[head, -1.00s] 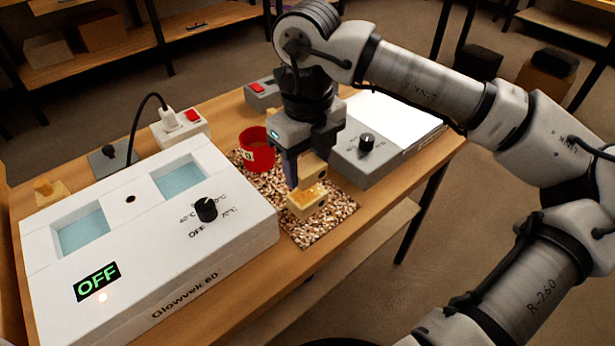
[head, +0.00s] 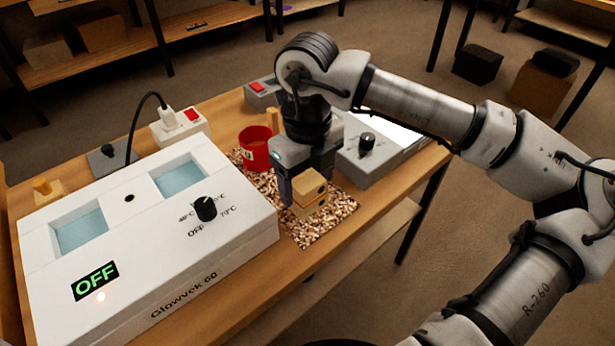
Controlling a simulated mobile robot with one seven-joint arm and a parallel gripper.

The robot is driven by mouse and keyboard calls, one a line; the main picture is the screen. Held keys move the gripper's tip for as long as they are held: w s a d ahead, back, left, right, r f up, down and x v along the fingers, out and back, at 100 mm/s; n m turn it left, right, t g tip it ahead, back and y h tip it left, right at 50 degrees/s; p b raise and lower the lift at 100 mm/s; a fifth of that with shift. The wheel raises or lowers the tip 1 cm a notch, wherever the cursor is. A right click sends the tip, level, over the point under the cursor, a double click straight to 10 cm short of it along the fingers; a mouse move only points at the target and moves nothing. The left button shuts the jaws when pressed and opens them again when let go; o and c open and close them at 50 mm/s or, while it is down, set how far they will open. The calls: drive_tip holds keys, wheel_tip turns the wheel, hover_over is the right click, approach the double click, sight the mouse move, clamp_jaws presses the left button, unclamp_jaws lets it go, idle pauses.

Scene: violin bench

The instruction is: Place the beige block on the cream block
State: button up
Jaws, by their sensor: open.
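The beige block (head: 309,187) sits on top of the cream block (head: 313,207), and the two look stacked and roughly aligned. The cream block rests on the speckled mat (head: 302,236), and its top face is now covered. My gripper (head: 306,188) points down over the stack with its fingers open on either side of the beige block. One finger shows at the left of the block; the other is mostly hidden. I cannot tell whether either finger still touches the block.
A red cup (head: 256,154) stands on the mat behind and left of the stack. A white heater box (head: 150,250) showing OFF takes up the left of the bench. A grey box with a dial and bright panel (head: 365,160) stands behind at right. The mat's front is clear.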

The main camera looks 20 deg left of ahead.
sight(308, 181)
wheel_tip(308, 181, up, 12)
drive_tip(key=shift+r+p, duration=0.15)
drive_tip(key=shift+p, duration=0.2)
